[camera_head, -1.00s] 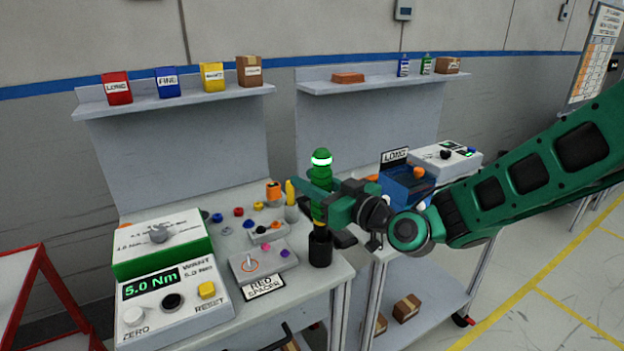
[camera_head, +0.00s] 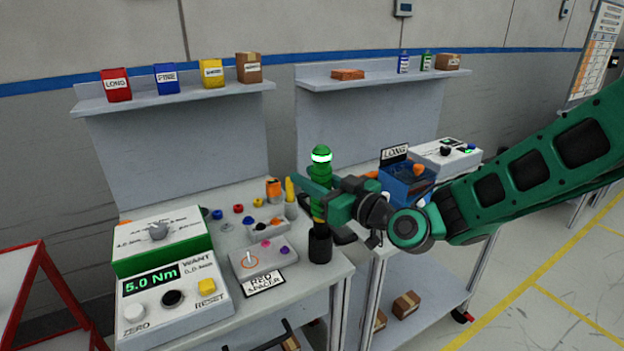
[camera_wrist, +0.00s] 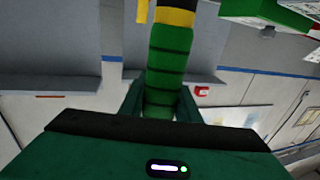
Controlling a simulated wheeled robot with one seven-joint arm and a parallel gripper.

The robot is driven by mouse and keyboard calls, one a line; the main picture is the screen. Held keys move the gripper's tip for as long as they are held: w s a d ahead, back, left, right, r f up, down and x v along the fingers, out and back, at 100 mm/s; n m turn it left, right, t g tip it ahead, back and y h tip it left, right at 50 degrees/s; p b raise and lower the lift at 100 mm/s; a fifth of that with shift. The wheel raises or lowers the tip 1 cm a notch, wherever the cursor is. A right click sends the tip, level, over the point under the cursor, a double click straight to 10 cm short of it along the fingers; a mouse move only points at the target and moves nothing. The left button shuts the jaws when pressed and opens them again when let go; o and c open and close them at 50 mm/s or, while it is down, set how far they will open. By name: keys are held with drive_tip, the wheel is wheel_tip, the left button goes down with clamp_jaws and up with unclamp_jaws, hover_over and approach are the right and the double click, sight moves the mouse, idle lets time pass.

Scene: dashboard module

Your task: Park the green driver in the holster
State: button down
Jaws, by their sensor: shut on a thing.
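The green driver (camera_head: 320,176) stands upright at the front right of the left bench, with a lit white band near its top. My gripper (camera_head: 318,203) is shut on the driver's handle from the right. The driver's lower end is inside or directly above the black cylindrical holster (camera_head: 320,245); I cannot tell how deep it sits. In the wrist view, the green ribbed handle (camera_wrist: 168,60) lies between my fingers (camera_wrist: 160,105), with a yellow band and a black part beyond it.
A torque tester (camera_head: 165,290) reading 5.0 Nm stands at the left. A grey fixture (camera_head: 262,258) with a RED SPACER label lies left of the holster. A yellow-topped tool (camera_head: 290,195) stands behind. A blue bin (camera_head: 405,188) sits on the right bench.

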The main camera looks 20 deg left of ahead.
drive_tip(key=shift+f, duration=0.5)
idle(0.4)
drive_tip(key=c, duration=1.3)
unclamp_jaws()
drive_tip(key=shift+o, duration=0.2)
drive_tip(key=shift+f, duration=0.1)
drive_tip(key=shift+d, duration=0.1)
drive_tip(key=s+d+f+m+g+h, duration=0.1)
drive_tip(key=s+d+f+m+h, duration=0.2)
drive_tip(key=d, duration=1.2)
drive_tip(key=s+d+f+m+g+h, duration=0.15)
drive_tip(key=d+f+h, duration=0.3)
drive_tip(key=d, duration=0.95)
drive_tip(key=s+d+f+m+g+h, duration=0.15)
drive_tip(key=s+d+f+h, duration=0.3)
drive_tip(key=d, duration=1.05)
drive_tip(key=s+d+r+m+g+h, duration=0.1)
drive_tip(key=s+d+m+g, duration=0.1)
drive_tip(key=s+d+m, duration=0.4)
drive_tip(key=s+d+r+m+g+h, duration=0.2)
drive_tip(key=s+d+m, duration=0.4)
drive_tip(key=s+d, duration=0.6)
drive_tip(key=s, duration=0.2)
drive_tip(key=shift+s+d+r+m+h, duration=0.15)
drive_tip(key=shift+s+r+m+h, duration=0.15)
drive_tip(key=shift+m, duration=0.1)
